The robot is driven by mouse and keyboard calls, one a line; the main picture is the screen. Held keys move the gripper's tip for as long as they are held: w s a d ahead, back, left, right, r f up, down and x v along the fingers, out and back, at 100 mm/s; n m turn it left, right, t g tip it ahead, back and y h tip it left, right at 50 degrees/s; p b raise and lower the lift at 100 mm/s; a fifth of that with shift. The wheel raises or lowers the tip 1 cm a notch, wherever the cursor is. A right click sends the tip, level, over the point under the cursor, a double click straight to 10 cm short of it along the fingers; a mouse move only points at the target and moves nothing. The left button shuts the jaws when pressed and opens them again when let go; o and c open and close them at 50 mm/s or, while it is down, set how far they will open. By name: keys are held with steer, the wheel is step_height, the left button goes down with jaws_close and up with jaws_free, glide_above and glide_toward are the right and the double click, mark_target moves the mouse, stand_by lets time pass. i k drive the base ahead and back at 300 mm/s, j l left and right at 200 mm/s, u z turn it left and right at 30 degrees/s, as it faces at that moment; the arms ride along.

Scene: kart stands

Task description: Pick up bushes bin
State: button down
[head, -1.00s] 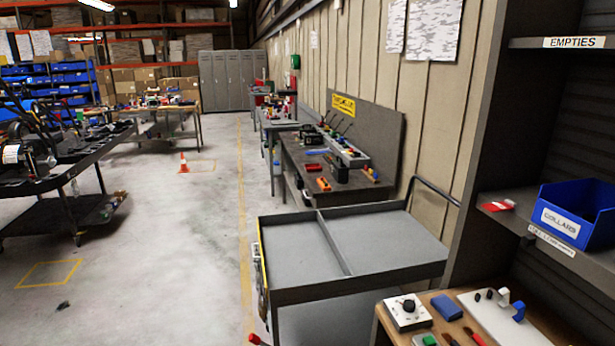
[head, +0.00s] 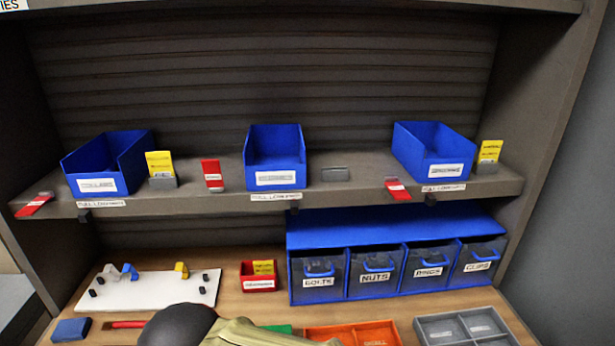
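Three open blue bins stand on the shelf: a left bin (head: 97,186), a middle bin (head: 277,180) and a right bin (head: 447,171). Each has a white front label, but the print is too blurred to tell which one is the bushes bin. The insides of the bins look empty as far as they show. Part of my arm shows at the bottom edge, below the shelf and in front of the workbench. My gripper is not in view.
Below, the wooden bench (head: 225,290) carries a white board (head: 150,289), a small red bin (head: 259,276), a blue drawer unit (head: 395,235), an orange tray and a grey tray (head: 465,328).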

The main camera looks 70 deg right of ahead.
mark_target(274, 155)
steer(key=z, duration=1.9)
